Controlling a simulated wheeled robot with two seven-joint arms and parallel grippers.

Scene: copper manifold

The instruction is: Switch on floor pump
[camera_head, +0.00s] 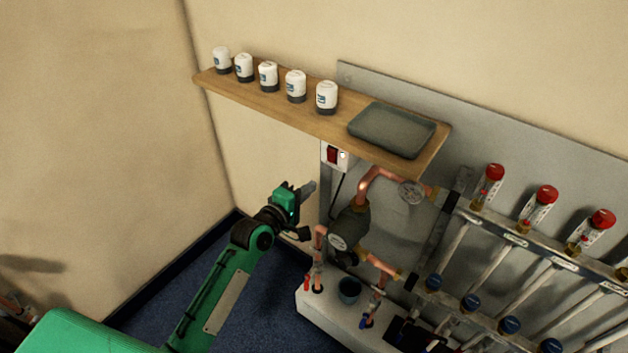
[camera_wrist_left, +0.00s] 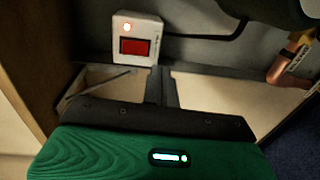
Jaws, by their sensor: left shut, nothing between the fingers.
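A white switch box (camera_head: 336,155) with a red rocker (camera_head: 331,154) is on the grey panel just under the wooden shelf. In the left wrist view the box (camera_wrist_left: 148,28) shows a large red rocker (camera_wrist_left: 134,46) and a small glowing light (camera_wrist_left: 127,27). My left gripper (camera_head: 308,187) is shut and empty, below and left of the box in the head view. In the wrist view its fingertips (camera_wrist_left: 160,72) lie just below the box's right part; contact cannot be told. The dark round pump (camera_head: 347,232) sits in the copper pipework. My right gripper is not in view.
The wooden shelf (camera_head: 307,122) overhangs the switch, bearing several white jars and a grey tray (camera_head: 392,131). A cable runs from the box. Copper pipes (camera_head: 372,180) and a manifold with red-capped flow meters (camera_head: 540,208) stand right. Floor left of the panel is clear.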

